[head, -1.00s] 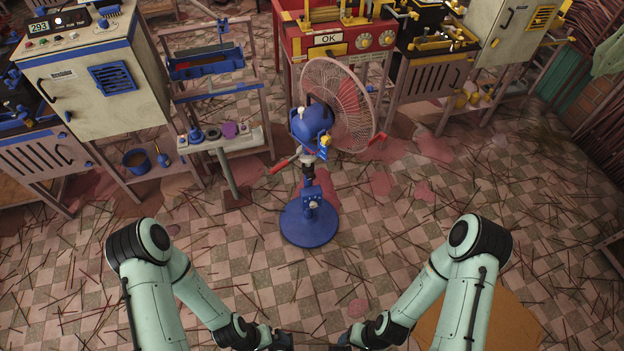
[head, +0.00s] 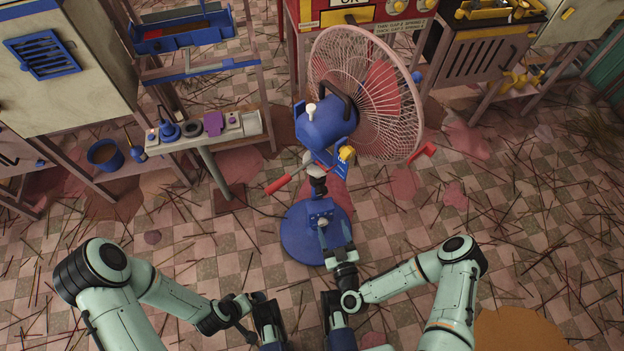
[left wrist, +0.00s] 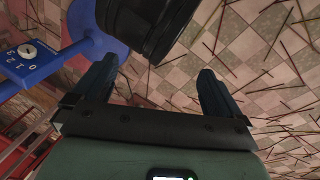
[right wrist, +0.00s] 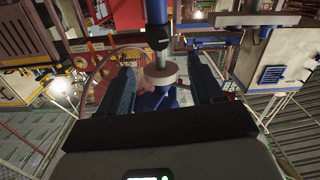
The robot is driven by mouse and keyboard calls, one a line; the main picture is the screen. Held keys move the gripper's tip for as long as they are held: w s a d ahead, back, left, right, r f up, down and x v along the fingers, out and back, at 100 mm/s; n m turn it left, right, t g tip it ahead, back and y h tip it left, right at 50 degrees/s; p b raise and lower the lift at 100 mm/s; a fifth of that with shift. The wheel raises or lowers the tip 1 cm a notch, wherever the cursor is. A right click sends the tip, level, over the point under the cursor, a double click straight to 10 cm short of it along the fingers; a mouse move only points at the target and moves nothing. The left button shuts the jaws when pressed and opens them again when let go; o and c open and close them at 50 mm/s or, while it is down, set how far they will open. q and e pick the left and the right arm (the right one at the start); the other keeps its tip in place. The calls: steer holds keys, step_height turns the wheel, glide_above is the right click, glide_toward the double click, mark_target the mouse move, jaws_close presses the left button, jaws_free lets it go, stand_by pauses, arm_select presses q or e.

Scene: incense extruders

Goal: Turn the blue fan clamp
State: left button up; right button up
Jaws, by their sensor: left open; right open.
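The blue pedestal fan (head: 326,122) stands upright on its round base (head: 298,243). Below its motor is a grey collar and black joint with a red-handled lever (head: 278,184) to the left; which part is the clamp is not certain. A blue control box (head: 318,214) sits low on the pole, and its numbered dial (left wrist: 27,50) shows in the left wrist view. My right gripper (head: 335,236) is open beside the box. In the right wrist view, the grey collar (right wrist: 161,73) appears between my right fingers (right wrist: 163,80). My left gripper (left wrist: 158,70) is open and empty.
A narrow shelf (head: 190,141) with small parts is left of the fan. A blue bucket (head: 105,154) stands farther left. The fan's wire cage (head: 395,105) overhangs toward the right. Machines line the back. The tiled floor has scattered sticks and much free room.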

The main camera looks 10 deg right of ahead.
mark_target(322, 194)
steer(key=w+b, duration=0.3)
steer(key=w, duration=0.9)
steer(key=shift+a+r, duration=0.1)
arm_select(q)
steer(key=shift+t+y, duration=0.3)
steer(key=shift+t, duration=0.1)
steer(key=shift+w+a+f, duration=0.4)
steer(key=shift+w+f, duration=0.05)
steer(key=shift+f, duration=0.2)
steer(key=shift+w+a+f, duration=0.4)
steer(key=shift+w+f, duration=0.05)
steer(key=shift+f, duration=0.25)
steer(key=shift+w+a+f, duration=0.4)
steer(key=shift+w+f, duration=0.05)
steer(key=shift+f, duration=0.2)
arm_select(e)
steer(key=shift+w, duration=0.6)
steer(key=c, duration=1.1)
